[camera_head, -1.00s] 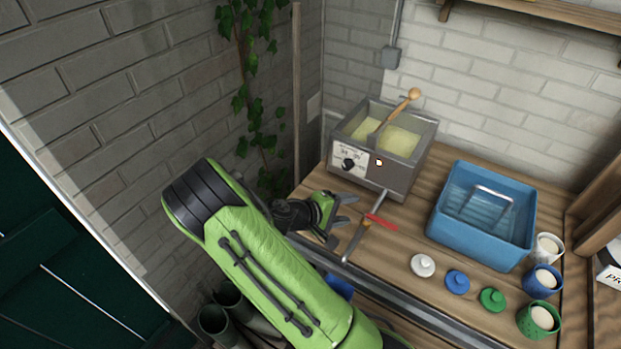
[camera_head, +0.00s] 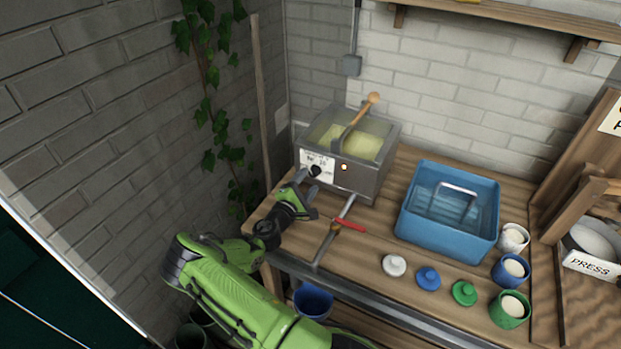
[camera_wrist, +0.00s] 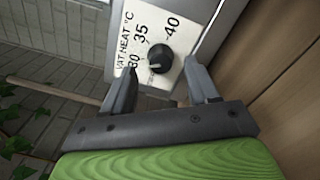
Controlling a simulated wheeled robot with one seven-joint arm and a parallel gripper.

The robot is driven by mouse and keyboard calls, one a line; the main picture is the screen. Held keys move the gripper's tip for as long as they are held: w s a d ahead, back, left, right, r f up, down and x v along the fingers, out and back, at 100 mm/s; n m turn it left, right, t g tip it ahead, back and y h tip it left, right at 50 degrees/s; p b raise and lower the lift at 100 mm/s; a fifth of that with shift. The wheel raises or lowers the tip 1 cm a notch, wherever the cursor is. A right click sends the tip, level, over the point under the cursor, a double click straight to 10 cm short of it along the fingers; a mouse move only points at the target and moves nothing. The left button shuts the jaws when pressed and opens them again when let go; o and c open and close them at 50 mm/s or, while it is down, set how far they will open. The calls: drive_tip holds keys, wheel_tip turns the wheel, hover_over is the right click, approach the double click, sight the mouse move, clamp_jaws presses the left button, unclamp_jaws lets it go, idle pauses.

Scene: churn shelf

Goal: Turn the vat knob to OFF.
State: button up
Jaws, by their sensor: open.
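The vat (camera_head: 352,172) is a grey metal box at the back of the bench, with pale yellow contents and a wooden-handled paddle (camera_head: 360,112) in it. Its front has a white dial plate (camera_wrist: 128,42) reading "VAT HEAT °C" with 30, 35 and 40 visible. The round black vat knob (camera_wrist: 160,58) sits on this plate; it also shows in the head view (camera_head: 315,171).
A long-bladed tool with a red handle (camera_head: 350,225) lies before the vat. A blue tub (camera_head: 447,235) stands to the right, with several lids and cups in front. A brick wall with ivy (camera_head: 205,100) is on the left.

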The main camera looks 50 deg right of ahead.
sight(314, 172)
drive_tip(key=shift+x, duration=1.45)
drive_tip(key=c, duration=1)
drive_tip(key=shift+n, duration=0.3)
drive_tip(key=n+p, duration=0.1)
drive_tip(key=n, duration=0.4)
drive_tip(key=shift+w+r+n+p, duration=0.1)
drive_tip(key=shift+n+p, duration=0.2)
drive_tip(key=shift+p, duration=0.1)
drive_tip(key=n+p, duration=0.1)
drive_tip(key=n, duration=0.4)
drive_tip(key=shift+w+n+p, duration=0.1)
drive_tip(key=shift+n+p, duration=0.2)
drive_tip(key=shift+a, duration=0.1)
drive_tip(key=o, duration=1)
